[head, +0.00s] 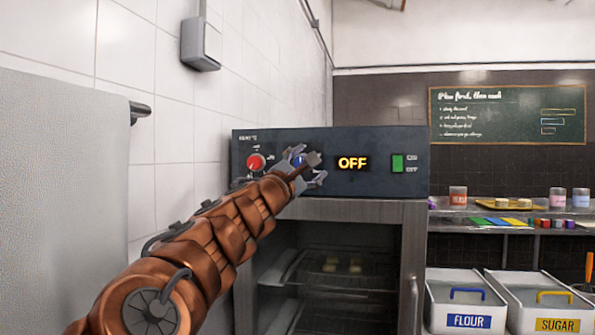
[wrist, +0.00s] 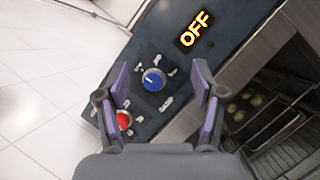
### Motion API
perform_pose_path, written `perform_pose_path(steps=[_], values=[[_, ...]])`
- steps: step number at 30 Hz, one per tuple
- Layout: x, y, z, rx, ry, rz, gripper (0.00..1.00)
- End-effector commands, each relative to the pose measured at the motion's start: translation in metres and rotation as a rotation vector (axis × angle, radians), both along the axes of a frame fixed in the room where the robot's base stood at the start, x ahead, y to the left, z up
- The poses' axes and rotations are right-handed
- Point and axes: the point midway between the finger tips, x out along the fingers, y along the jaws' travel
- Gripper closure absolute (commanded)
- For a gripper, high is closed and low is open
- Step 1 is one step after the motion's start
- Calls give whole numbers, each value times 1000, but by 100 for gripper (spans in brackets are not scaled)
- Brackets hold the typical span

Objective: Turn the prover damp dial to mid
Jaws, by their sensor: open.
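The prover (head: 330,207) stands against the left wall with a dark control panel on top. Its blue dial (wrist: 154,79), with a white pointer mark, shows between my fingers in the wrist view; in the head view my gripper mostly covers it.
The display (head: 352,163) reads OFF, beside a green switch (head: 397,163). Below is the prover's glass door with round pieces on a rack inside. Flour (head: 467,308) and sugar (head: 545,305) bins stand at right. A wall box (head: 201,44) hangs upper left.

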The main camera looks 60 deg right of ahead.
Motion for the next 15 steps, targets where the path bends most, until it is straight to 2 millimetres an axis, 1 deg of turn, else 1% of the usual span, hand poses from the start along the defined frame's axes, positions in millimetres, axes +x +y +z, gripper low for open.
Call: perform_pose_path(steps=[1,4,6,10,12,15], values=[[11,-8,1,-38,93,-13,32],[36,-20,-1,-92,274,-27,32],[52,-30,-7,-114,387,-33,32],[71,-47,-22,-136,546,-47,32],[79,-52,-28,-142,603,-48,32],[85,-57,-33,-145,648,-49,32]])
